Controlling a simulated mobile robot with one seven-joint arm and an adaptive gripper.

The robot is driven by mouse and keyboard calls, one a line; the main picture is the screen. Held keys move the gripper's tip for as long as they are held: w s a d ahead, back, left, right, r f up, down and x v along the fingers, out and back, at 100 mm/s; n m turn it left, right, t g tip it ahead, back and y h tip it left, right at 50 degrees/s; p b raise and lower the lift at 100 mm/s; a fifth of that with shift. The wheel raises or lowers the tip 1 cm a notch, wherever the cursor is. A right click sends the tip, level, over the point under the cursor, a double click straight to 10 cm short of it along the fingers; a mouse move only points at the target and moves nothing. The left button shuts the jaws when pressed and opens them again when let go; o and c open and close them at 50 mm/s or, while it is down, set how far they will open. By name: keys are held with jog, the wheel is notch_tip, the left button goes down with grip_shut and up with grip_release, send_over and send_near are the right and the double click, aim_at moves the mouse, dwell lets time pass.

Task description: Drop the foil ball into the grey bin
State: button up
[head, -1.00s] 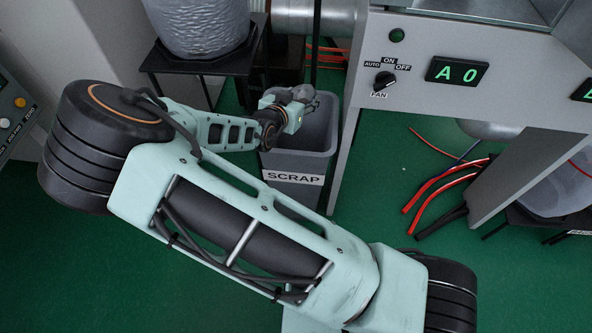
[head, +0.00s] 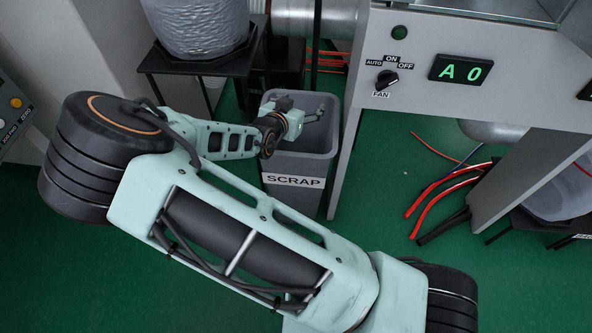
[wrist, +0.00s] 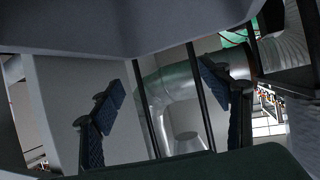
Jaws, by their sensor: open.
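The grey bin (head: 296,196), labelled SCRAP, stands on the green floor just left of the grey machine. My gripper (head: 315,114) is at the bin's mouth, over its upper back part in the head view. In the wrist view my gripper (wrist: 161,106) has its two dark ridged finger pads wide apart, with nothing held between them. I cannot make out the foil ball in either current view. Much of the bin's inside is dark or hidden by my wrist.
The grey machine (head: 350,125) with a fan knob and green display rises close to the bin's right. A black stand (head: 205,65) bearing a large grey wrapped container is behind left. Red and black cables (head: 447,190) lie under the machine. Green floor in front is clear.

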jog(key=v, duration=1.2)
